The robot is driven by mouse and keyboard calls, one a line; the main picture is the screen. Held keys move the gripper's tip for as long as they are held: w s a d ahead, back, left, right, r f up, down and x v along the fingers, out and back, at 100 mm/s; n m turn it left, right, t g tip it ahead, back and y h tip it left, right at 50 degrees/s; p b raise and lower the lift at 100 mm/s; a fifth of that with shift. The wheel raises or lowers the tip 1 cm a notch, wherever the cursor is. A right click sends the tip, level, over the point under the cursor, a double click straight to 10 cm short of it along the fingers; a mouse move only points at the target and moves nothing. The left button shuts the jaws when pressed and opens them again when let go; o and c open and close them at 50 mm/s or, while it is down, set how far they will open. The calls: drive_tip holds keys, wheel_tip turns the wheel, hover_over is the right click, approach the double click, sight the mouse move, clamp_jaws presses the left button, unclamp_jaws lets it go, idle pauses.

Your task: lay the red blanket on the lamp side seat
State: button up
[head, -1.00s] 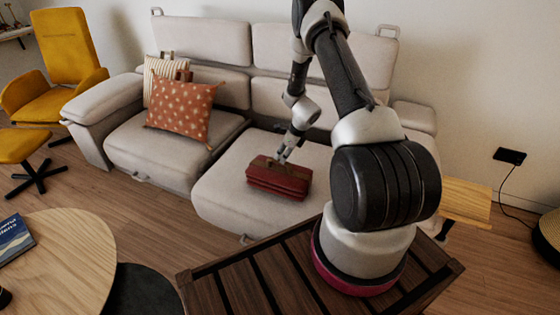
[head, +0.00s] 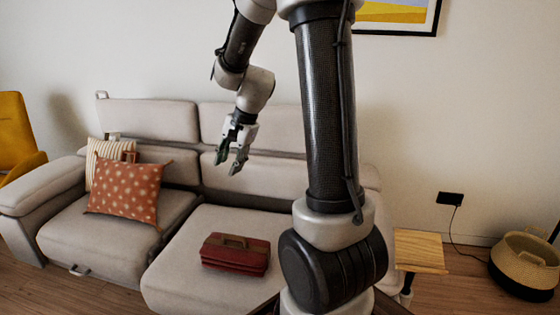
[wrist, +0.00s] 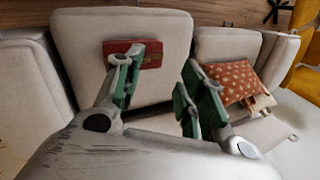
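The red blanket (head: 236,254), folded into a thick bundle with a brown strap-like handle on top, lies on the right seat (head: 188,248) of the light grey sofa. In the wrist view the blanket (wrist: 152,55) is partly hidden behind one finger. My gripper (head: 231,160) is raised well above the blanket, in front of the backrest, with its fingers apart and nothing between them. In the wrist view the open gripper (wrist: 158,95) shows green-padded fingers. No lamp shows in these frames.
An orange dotted cushion (head: 128,190) and a striped cushion (head: 98,165) lean on the left seat. A small wooden side table (head: 420,250) stands right of the sofa, with a woven basket (head: 526,262) farther right. A yellow chair (head: 15,135) is at the far left.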

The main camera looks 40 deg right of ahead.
drive_tip(key=s+r+n+h, duration=0.1)
drive_tip(key=s+r+n, duration=0.2)
drive_tip(key=s, duration=0.5)
drive_tip(key=s+r+n+h, duration=0.1)
drive_tip(key=s+r+n, duration=0.2)
drive_tip(key=s+n, duration=0.2)
drive_tip(key=s+r+n, duration=0.3)
drive_tip(key=s+n, duration=0.2)
drive_tip(key=s, duration=0.6)
drive_tip(key=shift+a+r+t+h, duration=0.15)
drive_tip(key=shift+t+h, duration=0.25)
drive_tip(key=shift+w, duration=0.1)
